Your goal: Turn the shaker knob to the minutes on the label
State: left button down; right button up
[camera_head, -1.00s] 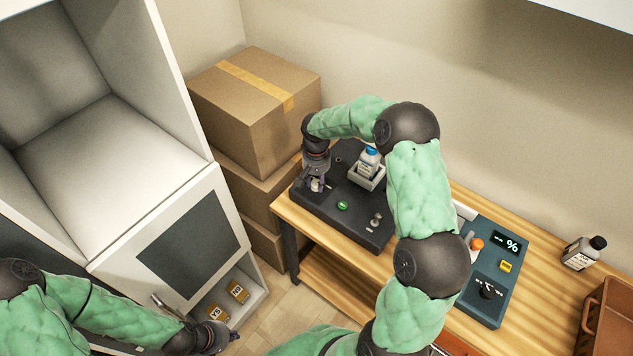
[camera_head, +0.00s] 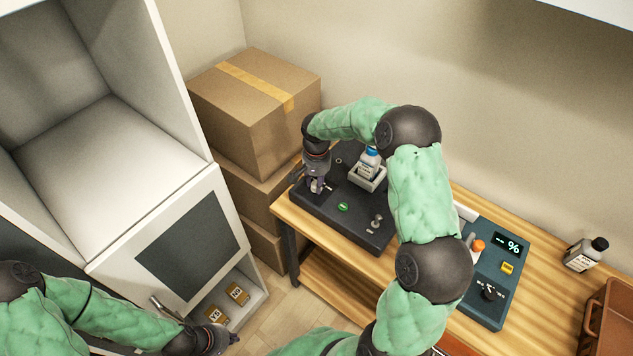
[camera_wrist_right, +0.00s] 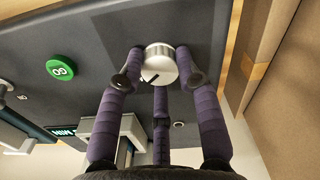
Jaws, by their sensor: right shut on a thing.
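The shaker (camera_head: 335,205) is a dark box at the left end of the table. Its round silver knob (camera_wrist_right: 158,64) has a dark pointer line and shows in the right wrist view. My right gripper (camera_head: 318,188) is over the shaker's left part, its purple fingers (camera_wrist_right: 160,76) shut around the knob. A blue-capped bottle (camera_head: 368,162) with a white label stands in the shaker's grey holder (camera_head: 367,180); the label text is too small to read. A green button (camera_head: 343,207) is on the shaker. My left gripper (camera_head: 222,340) is low at the left, its fingers unclear.
A teal device (camera_head: 483,312) with a % display, orange-topped part and dial is on the table's right side. Cardboard boxes (camera_head: 255,95) stack behind the shaker. A white cabinet (camera_head: 150,215) is left.

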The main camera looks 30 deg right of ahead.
jog(key=o, duration=1.1)
jog(key=shift+w+d+r, duration=0.2)
jog(key=shift+w, duration=0.1)
jog(key=shift+o, duration=0.2)
jog(key=shift+f, duration=0.1)
jog(key=shift+s, duration=0.1)
notch_tip(320, 180, up, 12)
